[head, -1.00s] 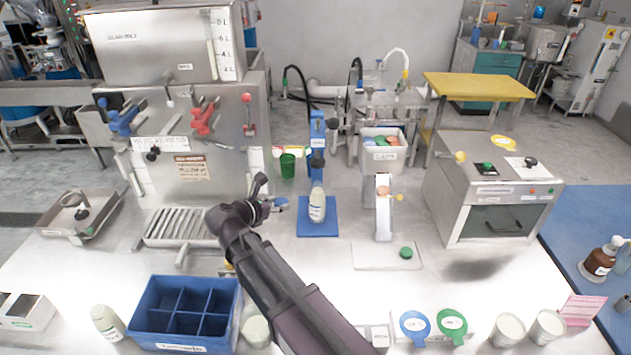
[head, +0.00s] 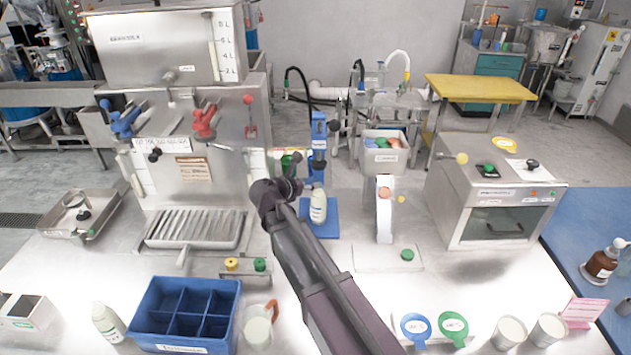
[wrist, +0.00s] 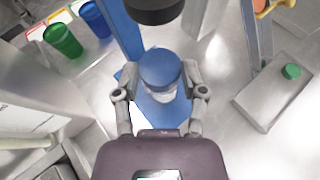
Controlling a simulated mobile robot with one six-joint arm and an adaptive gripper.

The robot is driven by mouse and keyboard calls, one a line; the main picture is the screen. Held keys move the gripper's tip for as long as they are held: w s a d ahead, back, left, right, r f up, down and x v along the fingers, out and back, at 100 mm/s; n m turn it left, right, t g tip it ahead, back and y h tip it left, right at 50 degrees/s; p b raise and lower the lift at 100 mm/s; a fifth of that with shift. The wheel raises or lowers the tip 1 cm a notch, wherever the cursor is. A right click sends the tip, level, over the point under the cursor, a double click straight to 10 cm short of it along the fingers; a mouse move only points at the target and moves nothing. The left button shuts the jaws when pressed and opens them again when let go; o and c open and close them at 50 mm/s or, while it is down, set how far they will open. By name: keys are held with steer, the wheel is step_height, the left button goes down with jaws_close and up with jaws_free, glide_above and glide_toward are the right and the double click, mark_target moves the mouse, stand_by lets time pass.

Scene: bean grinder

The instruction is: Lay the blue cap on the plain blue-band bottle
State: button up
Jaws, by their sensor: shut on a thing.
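The blue cap (wrist: 160,70) is between the two fingers of my gripper (wrist: 160,85), which is shut on it. In the head view my gripper (head: 308,186) is at the blue press, just above a pale bottle (head: 318,207). The bottle stands upright on the blue base (head: 330,229). In the wrist view the bottle (wrist: 163,96) shows as a pale part below the cap, mostly hidden by it. I cannot tell whether cap and bottle touch. The bottle's band is not clear.
The press column (head: 319,140) rises behind the bottle, and its dark head (wrist: 155,9) hangs close beyond the cap. A green cup (wrist: 63,40) stands to the left. Yellow (head: 231,264) and green (head: 260,264) caps sit at a holder. Another bottle (head: 107,322) stands by the blue crate (head: 182,346).

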mark_target(311, 182)
steer(key=shift+w+d, duration=0.25)
steer(key=shift+w, duration=0.1)
steer(key=w+d, duration=0.2)
steer(key=shift+w, duration=0.4)
steer(key=shift+s+f+b, duration=0.2)
steer(key=shift+f+b, duration=0.35)
steer(key=shift+f, duration=0.2)
steer(key=shift+f+b, duration=0.65)
steer(key=shift+b, duration=0.15)
steer(key=o, duration=0.7)
steer(key=shift+c, duration=0.2)
steer(key=shift+r, duration=0.25)
